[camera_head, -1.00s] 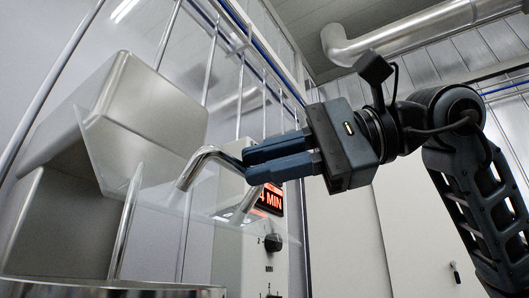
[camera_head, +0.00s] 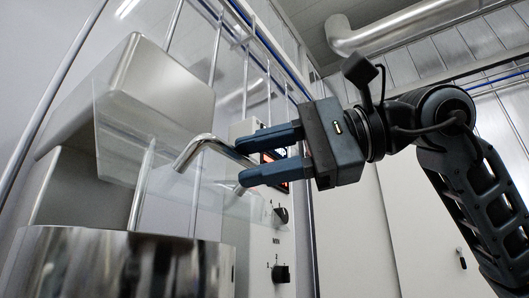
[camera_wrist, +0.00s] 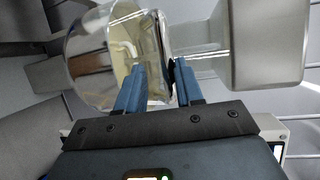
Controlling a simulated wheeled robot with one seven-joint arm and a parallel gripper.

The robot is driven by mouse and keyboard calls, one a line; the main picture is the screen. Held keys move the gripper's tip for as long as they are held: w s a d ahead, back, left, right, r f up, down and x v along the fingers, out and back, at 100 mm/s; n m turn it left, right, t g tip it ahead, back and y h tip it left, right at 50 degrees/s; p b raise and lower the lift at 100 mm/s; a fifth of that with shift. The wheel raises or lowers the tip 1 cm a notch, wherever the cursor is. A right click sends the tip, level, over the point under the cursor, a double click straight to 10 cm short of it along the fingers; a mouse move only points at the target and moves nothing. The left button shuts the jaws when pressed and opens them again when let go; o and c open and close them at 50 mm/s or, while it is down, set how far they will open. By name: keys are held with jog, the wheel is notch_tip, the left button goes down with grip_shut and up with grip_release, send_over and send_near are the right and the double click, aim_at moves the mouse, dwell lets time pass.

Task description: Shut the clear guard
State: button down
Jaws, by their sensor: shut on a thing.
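The clear guard (camera_head: 118,150) is a see-through panel in the head view, in front of the grey machine head and above the shiny metal bowl (camera_head: 110,262). Its lower edge is above the bowl rim, with a gap. A bent metal bar (camera_head: 196,149), apparently its handle, runs from the guard into my gripper (camera_head: 241,166). My gripper comes in from the right with its fingers around the bar's end. In the wrist view, the fingers (camera_wrist: 158,88) have a shiny metal piece between them, and the bowl (camera_wrist: 85,65) is behind. The exact contact is partly hidden.
The grey machine head (camera_head: 160,80) stands close behind the guard, and it seems to show at right in the wrist view (camera_wrist: 265,45). A control panel with black knobs (camera_head: 281,273) is below my gripper. Thin upright rods stand behind.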

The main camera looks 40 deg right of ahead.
jog(key=c, duration=1.2)
grip_release()
notch_tip(320, 180, down, 2)
jog(key=shift+w+a, duration=0.1)
jog(key=shift+a, duration=0.05)
jog(key=shift+o, duration=0.5)
jog(key=shift+w, duration=0.15)
jog(key=shift+r, duration=0.15)
jog(key=p+v, duration=0.2)
jog(key=v, duration=0.6)
jog(key=shift+r, duration=0.3)
